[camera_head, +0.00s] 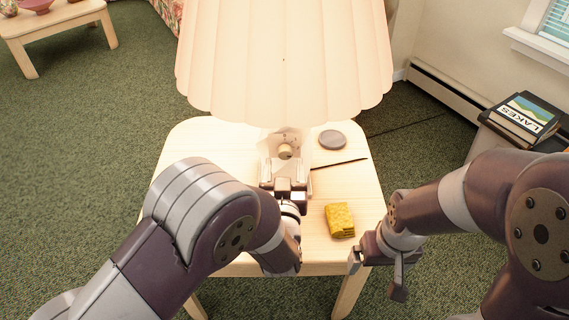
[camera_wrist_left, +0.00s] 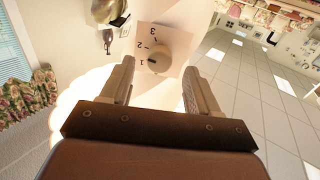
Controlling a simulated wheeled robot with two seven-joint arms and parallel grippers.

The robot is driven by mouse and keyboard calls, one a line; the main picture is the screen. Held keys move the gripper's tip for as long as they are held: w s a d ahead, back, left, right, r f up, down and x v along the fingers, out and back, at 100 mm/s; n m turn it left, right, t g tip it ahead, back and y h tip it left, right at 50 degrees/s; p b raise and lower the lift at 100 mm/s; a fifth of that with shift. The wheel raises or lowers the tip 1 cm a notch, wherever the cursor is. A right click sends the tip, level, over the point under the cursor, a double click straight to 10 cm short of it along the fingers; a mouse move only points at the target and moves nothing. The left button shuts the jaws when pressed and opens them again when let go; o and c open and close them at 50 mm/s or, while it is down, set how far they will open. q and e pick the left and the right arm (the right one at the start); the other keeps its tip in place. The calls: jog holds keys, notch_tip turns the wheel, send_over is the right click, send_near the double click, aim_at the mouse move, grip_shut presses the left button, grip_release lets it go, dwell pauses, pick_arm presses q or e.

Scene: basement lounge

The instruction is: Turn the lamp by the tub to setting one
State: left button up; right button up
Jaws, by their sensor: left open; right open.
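The lamp (camera_head: 284,60) has a wide cream pleated shade, lit, and stands on a light wooden table. Its round beige knob (camera_head: 285,151) is on the base, below the shade. In the left wrist view the knob (camera_wrist_left: 160,56) sits on a plate (camera_wrist_left: 172,40) marked 1, 2 and 3. A small dark mark on the knob's left side seems to face the 1. My left gripper (camera_head: 286,172) is open in front of the knob, its fingers (camera_wrist_left: 158,75) on either side of it, apparently not touching. My right gripper (camera_head: 376,276) is open and empty at the table's front right.
On the table (camera_head: 185,150) are a grey round flat thing (camera_head: 332,139), a thin dark stick (camera_head: 340,163) and a yellow block-like packet (camera_head: 340,220). A book (camera_head: 524,118) lies on a stand at right. A low table (camera_head: 55,25) is at far left; carpet between is clear.

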aim_at(285, 156)
pick_arm(q)
jog(key=shift+w, duration=1.55)
jog(key=c, duration=1)
jog(key=shift+c, duration=0.2)
jog(key=shift+n+b, duration=0.4)
jog(key=n+b, duration=0.1)
jog(key=n, duration=0.1)
jog(key=n+b, duration=0.1)
jog(key=n, duration=0.1)
jog(key=shift+d+f+n+b, duration=0.1)
jog(key=shift+f+n+b, duration=0.1)
jog(key=shift+n+b, duration=0.15)
jog(key=shift+r+n+b, duration=0.1)
jog(key=shift+n+b, duration=1.3)
jog(key=shift+n, duration=0.85)
